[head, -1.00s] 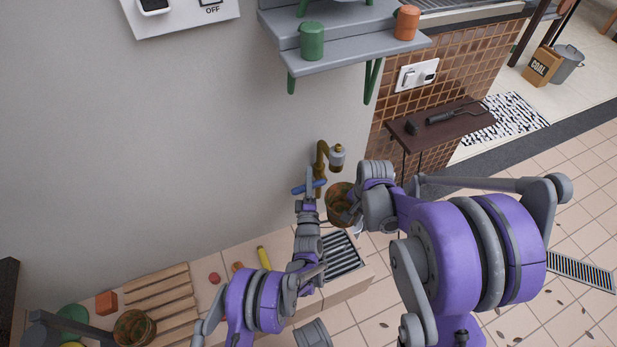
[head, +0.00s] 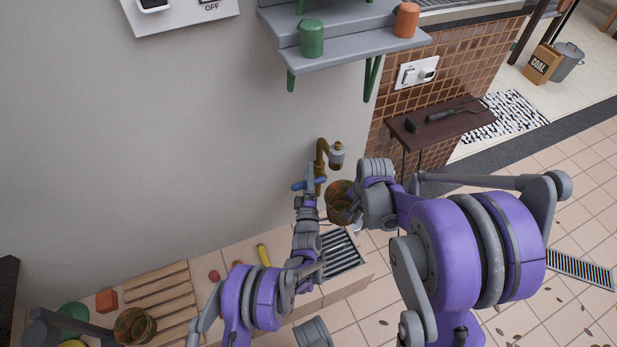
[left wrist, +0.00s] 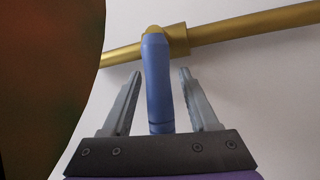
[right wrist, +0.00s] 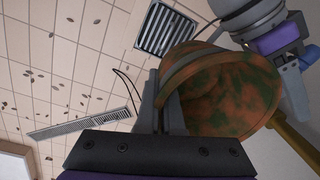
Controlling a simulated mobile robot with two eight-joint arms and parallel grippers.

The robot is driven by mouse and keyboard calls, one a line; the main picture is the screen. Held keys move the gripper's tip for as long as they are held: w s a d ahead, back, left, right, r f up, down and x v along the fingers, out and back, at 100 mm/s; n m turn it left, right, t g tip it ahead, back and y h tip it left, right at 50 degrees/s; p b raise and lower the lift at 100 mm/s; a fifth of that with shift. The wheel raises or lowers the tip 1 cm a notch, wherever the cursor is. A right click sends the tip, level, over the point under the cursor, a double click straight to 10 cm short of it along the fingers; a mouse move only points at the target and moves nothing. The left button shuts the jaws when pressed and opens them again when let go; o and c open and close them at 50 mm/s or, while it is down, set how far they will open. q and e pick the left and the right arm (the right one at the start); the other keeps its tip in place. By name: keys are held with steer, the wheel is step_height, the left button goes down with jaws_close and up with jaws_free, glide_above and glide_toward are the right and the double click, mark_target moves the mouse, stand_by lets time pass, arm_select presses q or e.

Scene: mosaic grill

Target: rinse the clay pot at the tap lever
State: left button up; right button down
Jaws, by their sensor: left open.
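The brass tap (head: 321,158) stands out from the wall, with a blue lever (head: 298,187). My left gripper (head: 309,172) is open at the lever. In the left wrist view the blue lever (left wrist: 158,80) stands between the two open fingers (left wrist: 158,78), with gaps on both sides. My right gripper (right wrist: 166,85) is shut on the rim of the clay pot (right wrist: 225,90), a brown-orange pot with green blotches. In the head view the pot (head: 338,203) hangs tilted below the tap spout. The pot also fills the left edge of the left wrist view (left wrist: 45,80).
Below is a counter with a slatted metal drain (head: 342,256), a yellow item (head: 263,255) and a wooden rack (head: 160,290). A second blotched pot (head: 134,328) stands at the lower left. A shelf (head: 345,53) with cups is above, a dark side shelf (head: 440,122) at right.

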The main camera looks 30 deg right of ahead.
arm_select(q)
steer(key=v, duration=1.2)
